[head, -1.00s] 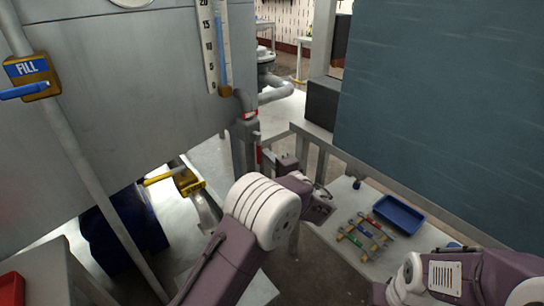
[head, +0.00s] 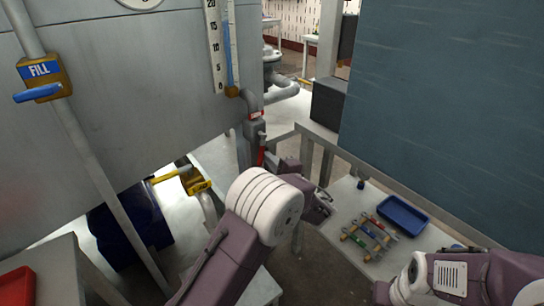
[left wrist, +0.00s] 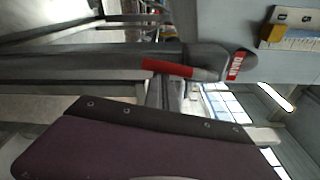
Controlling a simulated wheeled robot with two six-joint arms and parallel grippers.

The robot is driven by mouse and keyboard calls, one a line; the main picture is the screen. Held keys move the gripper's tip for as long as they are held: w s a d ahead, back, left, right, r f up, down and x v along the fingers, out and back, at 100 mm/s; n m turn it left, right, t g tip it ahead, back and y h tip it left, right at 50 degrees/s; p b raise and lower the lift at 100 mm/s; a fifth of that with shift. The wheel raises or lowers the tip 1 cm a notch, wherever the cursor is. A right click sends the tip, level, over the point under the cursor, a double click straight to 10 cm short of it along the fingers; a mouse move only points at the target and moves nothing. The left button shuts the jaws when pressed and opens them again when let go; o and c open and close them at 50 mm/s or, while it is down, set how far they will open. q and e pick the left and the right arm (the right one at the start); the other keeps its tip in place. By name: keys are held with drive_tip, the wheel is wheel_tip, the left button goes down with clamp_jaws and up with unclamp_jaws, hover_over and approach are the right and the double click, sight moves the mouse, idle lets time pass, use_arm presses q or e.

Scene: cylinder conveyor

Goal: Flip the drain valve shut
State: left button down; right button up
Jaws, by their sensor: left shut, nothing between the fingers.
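The drain valve sits on the grey vertical pipe beside the tank, under a red label (head: 256,115) that reads DRAIN in the left wrist view (left wrist: 236,66). Its red handle (head: 261,157) hangs down, roughly along the pipe. The handle also shows in the left wrist view (left wrist: 168,67). My left gripper (head: 268,161) is shut and empty, close to the right of the handle's lower end. Whether it touches the handle is hard to tell. My right arm shows at lower right, but its gripper is out of view.
The tank (head: 120,90) fills the left, with a blue-handled FILL valve (head: 43,78) and a level gauge (head: 222,45). A table at right holds a blue tray (head: 403,215) and several tools (head: 368,237).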

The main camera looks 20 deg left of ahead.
use_arm(q)
drive_tip(key=s+m+p, duration=0.1)
drive_tip(key=s+a+r+m+p, duration=0.1)
drive_tip(key=m, duration=0.1)
drive_tip(key=shift+a+p, duration=0.25)
drive_tip(key=shift+p, duration=0.1)
drive_tip(key=s+a+r+m+g+p, duration=0.2)
drive_tip(key=s+a+r+m+p, duration=0.1)
drive_tip(key=m+p, duration=0.6)
drive_tip(key=r+p, duration=0.1)
drive_tip(key=p, duration=0.2)
drive_tip(key=shift+s+r+m+y, duration=0.25)
drive_tip(key=shift+s+m+y, duration=0.05)
drive_tip(key=shift+s+m, duration=0.1)
